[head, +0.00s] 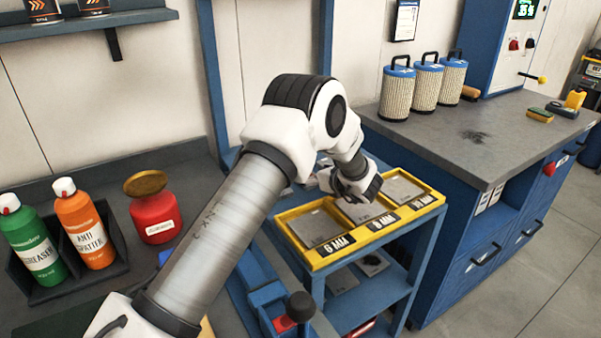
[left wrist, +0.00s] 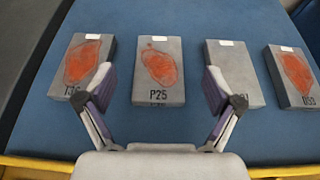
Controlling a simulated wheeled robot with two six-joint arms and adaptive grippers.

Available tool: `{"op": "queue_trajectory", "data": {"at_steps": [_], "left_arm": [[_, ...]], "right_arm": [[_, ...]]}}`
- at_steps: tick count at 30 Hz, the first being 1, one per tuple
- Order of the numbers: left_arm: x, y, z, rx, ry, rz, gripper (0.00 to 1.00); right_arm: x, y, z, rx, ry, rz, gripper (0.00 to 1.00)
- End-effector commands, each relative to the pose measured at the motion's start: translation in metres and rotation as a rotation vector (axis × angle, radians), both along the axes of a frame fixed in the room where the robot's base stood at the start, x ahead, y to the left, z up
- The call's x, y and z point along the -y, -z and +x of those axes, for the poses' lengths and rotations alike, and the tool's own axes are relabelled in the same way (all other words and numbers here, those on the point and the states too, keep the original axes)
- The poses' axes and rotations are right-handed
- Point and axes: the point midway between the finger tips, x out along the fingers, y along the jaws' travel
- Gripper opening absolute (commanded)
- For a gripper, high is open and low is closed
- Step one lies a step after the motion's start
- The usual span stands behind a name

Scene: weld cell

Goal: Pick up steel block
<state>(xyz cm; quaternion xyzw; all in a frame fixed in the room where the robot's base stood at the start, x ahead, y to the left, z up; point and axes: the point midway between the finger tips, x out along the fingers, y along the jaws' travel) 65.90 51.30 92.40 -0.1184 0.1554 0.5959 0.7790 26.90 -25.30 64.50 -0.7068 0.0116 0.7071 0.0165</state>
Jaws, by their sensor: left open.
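Several flat grey blocks lie in a row on a blue surface in the left wrist view. The block marked P25 (left wrist: 158,72) has an orange patch and sits centrally, between my finger lines. A block at the left (left wrist: 86,68) and one marked D03 (left wrist: 292,75) at the right also have orange patches. A plainer grey block (left wrist: 233,72) shows no orange patch, and its marking is partly hidden by my right-hand finger. My left gripper (left wrist: 158,90) is open and empty. In the head view its wrist (head: 352,185) is over the yellow tray, and I cannot make out the blocks there.
The yellow tray (head: 317,262) holds grey plates and tops a blue cart. A grey bench (head: 440,135) with filter cylinders (head: 397,92) stands to the right. Spray bottles (head: 84,228) and a red tin (head: 155,212) stand at the left.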

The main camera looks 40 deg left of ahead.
Motion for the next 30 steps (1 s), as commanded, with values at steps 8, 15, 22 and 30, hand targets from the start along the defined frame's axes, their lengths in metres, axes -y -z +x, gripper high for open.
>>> {"op": "queue_trajectory", "data": {"at_steps": [8,15,22,30], "left_arm": [[-0.043,0.017,0.01,0.0,-0.004,-0.001,0.92],[-0.055,0.023,0.015,0.0,0.0,-0.001,0.92],[-0.054,0.023,0.014,0.001,0.0,0.0,0.39],[-0.054,0.022,0.015,0.002,0.0,0.0,0.0]], "right_arm": [[0.0,-0.011,0.0,0.0,0.0,0.0,0.4],[0.0,-0.012,0.0,0.0,0.0,0.0,0.4],[0.0,-0.012,0.0,0.0,0.0,0.0,0.4],[0.0,-0.012,0.0,0.0,0.0,0.0,0.4]]}}
